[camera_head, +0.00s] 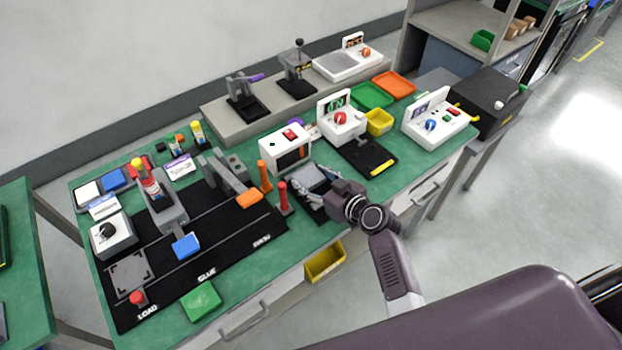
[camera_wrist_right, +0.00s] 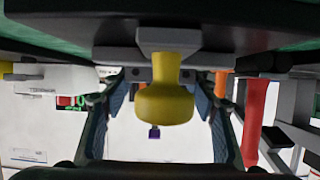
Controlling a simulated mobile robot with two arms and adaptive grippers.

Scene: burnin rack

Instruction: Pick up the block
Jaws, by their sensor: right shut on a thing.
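My right gripper (camera_head: 312,188) reaches over the green bench and sits low at a black base in front of a white box. In the right wrist view, a yellow rounded knob (camera_wrist_right: 165,100) on a grey mount lies between the two blue-padded fingers, which close around it. The gripper largely hides this spot in the head view. Loose block-like pieces stand apart from it: a blue block (camera_head: 187,246), an orange block (camera_head: 249,199) and a green block (camera_head: 202,300). I cannot tell which piece is the block. My left gripper is not in view.
A red post (camera_head: 284,199) and an orange post (camera_head: 264,176) stand close left of the gripper. The white box (camera_head: 287,149) is just behind. A yellow bin (camera_head: 325,262) hangs at the bench front. White devices, trays and a raised shelf fill the back.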

